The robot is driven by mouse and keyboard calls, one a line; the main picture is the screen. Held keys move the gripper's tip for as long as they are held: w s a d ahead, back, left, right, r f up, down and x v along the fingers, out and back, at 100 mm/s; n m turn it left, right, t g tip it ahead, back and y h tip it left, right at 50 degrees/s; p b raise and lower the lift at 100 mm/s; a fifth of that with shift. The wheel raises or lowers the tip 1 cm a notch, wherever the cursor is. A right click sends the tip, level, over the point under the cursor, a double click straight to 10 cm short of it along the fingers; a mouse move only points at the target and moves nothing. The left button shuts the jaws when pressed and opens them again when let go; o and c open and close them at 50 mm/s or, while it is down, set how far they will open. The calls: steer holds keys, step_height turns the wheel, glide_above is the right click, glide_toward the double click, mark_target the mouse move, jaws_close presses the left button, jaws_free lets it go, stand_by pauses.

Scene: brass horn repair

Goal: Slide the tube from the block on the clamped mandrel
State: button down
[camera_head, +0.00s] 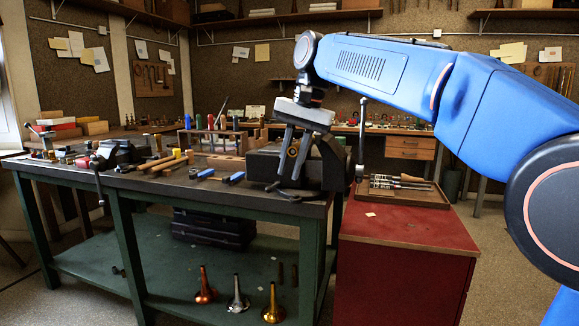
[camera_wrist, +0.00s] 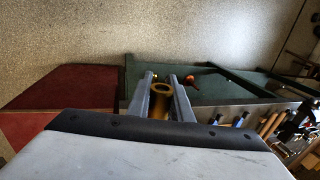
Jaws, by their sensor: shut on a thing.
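My gripper (camera_head: 288,170) points down over the right end of the workbench, in front of a large dark vise (camera_head: 331,165). Its two fingers are shut on a short brass tube, whose round open end (camera_head: 293,150) faces the body camera. In the wrist view the tube (camera_wrist: 161,101) sits between the two grey fingers, its hollow end showing. I cannot make out the mandrel; the arm's end and the vise may hide it.
Blue-handled tools (camera_head: 232,178) and wooden-handled hammers (camera_head: 163,163) lie on the bench left of the gripper. A smaller vise (camera_head: 112,155) is further left. A red cabinet (camera_head: 410,235) with a tool tray (camera_head: 405,192) stands right.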

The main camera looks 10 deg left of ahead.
steer(key=shift+w, duration=0.7)
steer(key=c, duration=1.5)
jaws_free()
steer(key=shift+d, duration=0.1)
